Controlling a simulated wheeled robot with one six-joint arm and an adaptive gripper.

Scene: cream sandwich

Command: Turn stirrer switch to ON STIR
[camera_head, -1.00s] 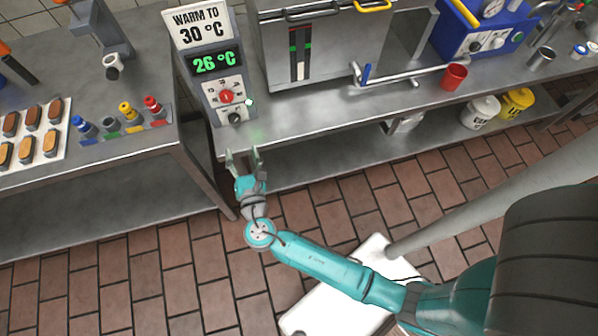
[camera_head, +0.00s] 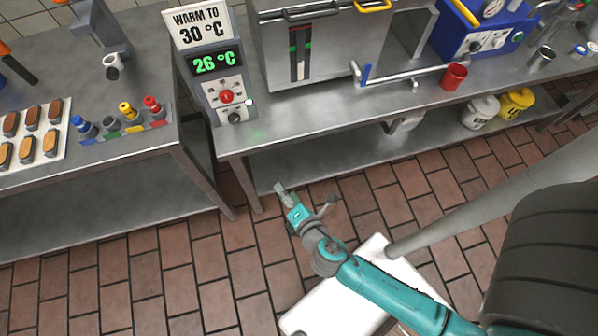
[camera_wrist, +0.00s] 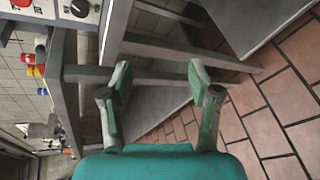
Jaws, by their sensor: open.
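The grey control panel (camera_head: 222,85) stands on the bench under a sign reading WARM TO 30 °C, and its green display reads 26 °C. It has a red dial (camera_head: 226,97) and, below it, a black knob (camera_head: 234,117) that looks like the stirrer switch; its lettering is too small to read. In the wrist view the black knob (camera_wrist: 80,8) shows at the top left edge, beside part of the red dial (camera_wrist: 21,3). My gripper (camera_head: 281,188) is below and right of the panel, in front of the bench, apart from it. Its fingers (camera_wrist: 160,82) are spread and empty.
The steel bench edge (camera_head: 300,139) and its lower shelf (camera_head: 340,165) lie beyond my gripper. A red cup (camera_head: 453,77) stands on the bench. The tiled floor around my arm is open.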

